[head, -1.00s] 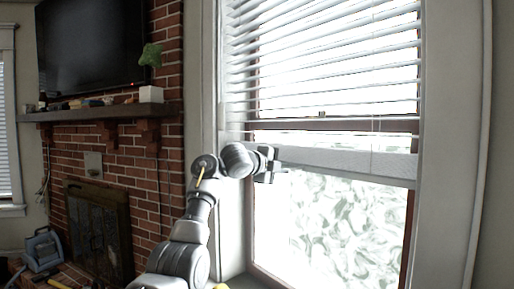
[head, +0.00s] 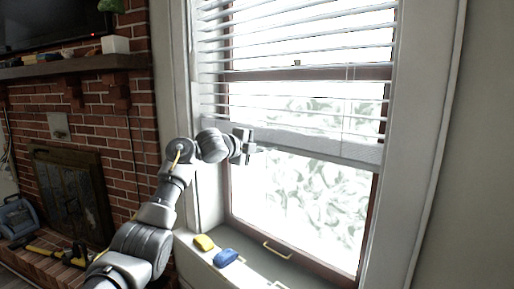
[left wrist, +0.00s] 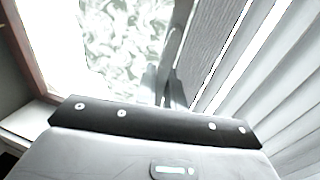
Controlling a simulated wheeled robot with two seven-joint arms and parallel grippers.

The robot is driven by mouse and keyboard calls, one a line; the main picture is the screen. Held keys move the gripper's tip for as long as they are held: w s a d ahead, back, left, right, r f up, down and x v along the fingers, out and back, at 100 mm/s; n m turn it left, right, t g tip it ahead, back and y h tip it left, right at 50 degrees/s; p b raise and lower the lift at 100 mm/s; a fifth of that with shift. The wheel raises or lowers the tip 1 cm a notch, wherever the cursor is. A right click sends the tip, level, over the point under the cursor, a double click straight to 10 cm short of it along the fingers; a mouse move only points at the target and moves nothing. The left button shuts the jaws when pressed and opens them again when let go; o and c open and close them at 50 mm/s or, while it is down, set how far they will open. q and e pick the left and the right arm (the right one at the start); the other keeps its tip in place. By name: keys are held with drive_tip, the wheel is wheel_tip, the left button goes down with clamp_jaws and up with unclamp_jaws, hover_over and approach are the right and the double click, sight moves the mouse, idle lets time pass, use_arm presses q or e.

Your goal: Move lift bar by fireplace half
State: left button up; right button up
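The lift bar (head: 325,146) is the pale bottom rail of the white blinds. It hangs across the window, below the dark middle rail of the frame. My left gripper (head: 255,149) is at the bar's left end and appears shut on it. In the left wrist view the bar (left wrist: 213,45) runs as a grey slab down to the fingertips (left wrist: 170,88). The exact contact is small and blurred there. My right gripper is in neither view.
A yellow object (head: 203,242) and a blue object (head: 226,257) lie on the window sill, near a brass handle (head: 278,250) on the lower sash. The brick fireplace (head: 70,195) and mantel (head: 75,66) stand at the left.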

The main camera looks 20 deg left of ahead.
use_arm(q)
drive_tip(key=o, duration=0.3)
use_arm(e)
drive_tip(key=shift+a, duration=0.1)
use_arm(q)
drive_tip(key=shift+r, duration=0.1)
drive_tip(key=p+v, duration=0.1)
drive_tip(key=v, duration=0.9)
drive_tip(key=shift+s+a, duration=0.2)
drive_tip(key=shift+s, duration=0.15)
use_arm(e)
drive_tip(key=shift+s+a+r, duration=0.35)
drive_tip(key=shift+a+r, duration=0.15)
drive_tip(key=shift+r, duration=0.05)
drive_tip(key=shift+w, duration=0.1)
